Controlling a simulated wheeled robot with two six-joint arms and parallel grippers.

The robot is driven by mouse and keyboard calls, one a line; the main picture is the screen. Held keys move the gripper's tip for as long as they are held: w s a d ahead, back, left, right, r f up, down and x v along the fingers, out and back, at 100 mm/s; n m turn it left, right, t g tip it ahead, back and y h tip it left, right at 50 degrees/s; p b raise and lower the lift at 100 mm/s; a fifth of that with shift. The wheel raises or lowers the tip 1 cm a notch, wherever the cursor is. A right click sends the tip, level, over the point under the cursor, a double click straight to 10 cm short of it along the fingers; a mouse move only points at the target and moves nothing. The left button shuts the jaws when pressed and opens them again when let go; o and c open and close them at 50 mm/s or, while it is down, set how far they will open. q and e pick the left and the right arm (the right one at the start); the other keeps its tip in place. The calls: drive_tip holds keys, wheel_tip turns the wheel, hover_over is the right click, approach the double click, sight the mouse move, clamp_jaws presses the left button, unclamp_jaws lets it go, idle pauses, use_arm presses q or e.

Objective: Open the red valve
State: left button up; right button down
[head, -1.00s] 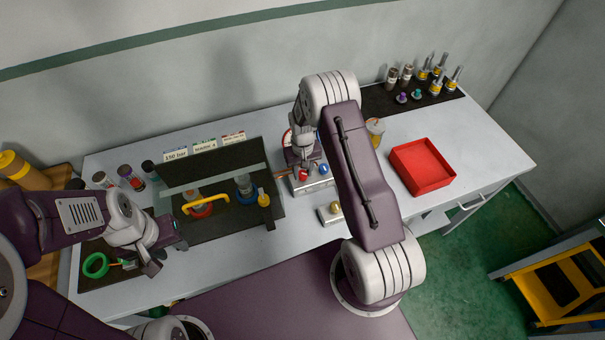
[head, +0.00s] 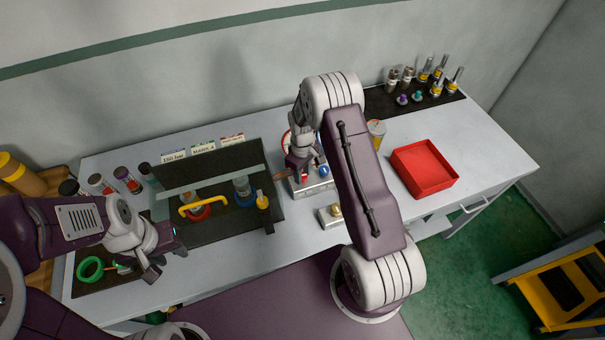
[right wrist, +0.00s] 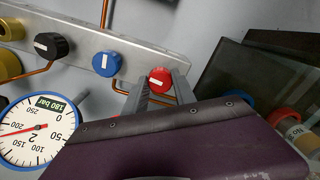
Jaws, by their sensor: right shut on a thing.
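The red valve (right wrist: 160,77) is a round red knob with a white mark, on a grey metal manifold (right wrist: 130,49) in the right wrist view. My right gripper (right wrist: 158,88) is shut on it, with one finger on each side. In the head view my right gripper (head: 298,172) is down at the manifold (head: 318,189) and hides the red valve. A blue knob (right wrist: 107,63) and a black knob (right wrist: 50,45) sit beside it. My left gripper (head: 150,268) is low at the left, near a green ring (head: 90,270); its jaws are unclear.
A pressure gauge (right wrist: 37,132) labelled 180 bar stands close to the right gripper. A dark stand with a yellow handle (head: 203,203) is left of the manifold. A small block with a yellow knob (head: 332,213) lies in front. A red tray (head: 425,168) stands right.

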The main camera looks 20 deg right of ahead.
drive_tip(key=shift+w, duration=0.1)
idle(0.3)
drive_tip(key=c, duration=1)
unclamp_jaws()
drive_tip(key=shift+r, duration=0.4)
wheel_tip(320, 180, up, 8)
drive_tip(key=shift+r+b, duration=0.15)
drive_tip(key=shift+b, duration=0.95)
